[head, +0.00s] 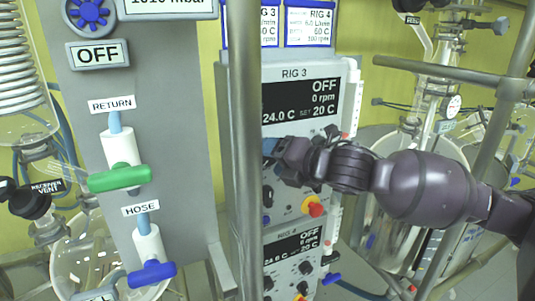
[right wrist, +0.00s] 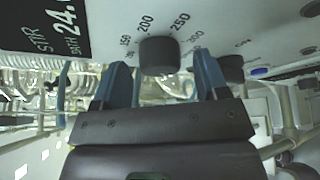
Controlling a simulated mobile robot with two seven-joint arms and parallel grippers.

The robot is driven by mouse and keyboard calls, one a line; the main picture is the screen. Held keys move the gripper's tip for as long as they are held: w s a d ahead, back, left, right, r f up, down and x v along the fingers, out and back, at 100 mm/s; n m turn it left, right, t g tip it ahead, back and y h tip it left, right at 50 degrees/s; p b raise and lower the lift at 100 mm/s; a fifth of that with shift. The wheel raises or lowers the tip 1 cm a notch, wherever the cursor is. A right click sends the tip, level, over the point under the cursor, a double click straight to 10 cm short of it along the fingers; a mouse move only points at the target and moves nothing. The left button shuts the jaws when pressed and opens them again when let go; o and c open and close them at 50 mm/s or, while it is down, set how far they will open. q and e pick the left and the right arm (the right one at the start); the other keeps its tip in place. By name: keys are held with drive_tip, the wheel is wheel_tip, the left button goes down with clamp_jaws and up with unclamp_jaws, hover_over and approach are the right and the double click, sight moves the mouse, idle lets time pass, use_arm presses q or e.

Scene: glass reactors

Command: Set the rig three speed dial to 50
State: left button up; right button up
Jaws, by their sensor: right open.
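The rig three panel (head: 350,75) shows OFF, 0 rpm, 24.0 C and SET 20 C on its black display (head: 300,100). In the right wrist view, a black round dial (right wrist: 159,55) is ringed by numbers including 150, 200, 250 and 300; I take it as the speed dial, but its pointer cannot be read. My right gripper (head: 269,148) is at the panel just below the display. In the wrist view its blue fingers (right wrist: 161,78) are open, one on each side of the dial, with a gap on both sides. In the head view the gripper and arm hide the dial. My left gripper is not in view.
A second black knob (right wrist: 230,68) sits right of the dial. A red stop button (head: 315,208) is below my right arm, above the rig four display (head: 292,248). A grey post (head: 244,150) stands in front of the panel's left edge. Glass reactors stand right.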

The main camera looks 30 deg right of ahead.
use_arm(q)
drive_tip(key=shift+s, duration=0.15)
use_arm(e)
drive_tip(key=c, duration=0.9)
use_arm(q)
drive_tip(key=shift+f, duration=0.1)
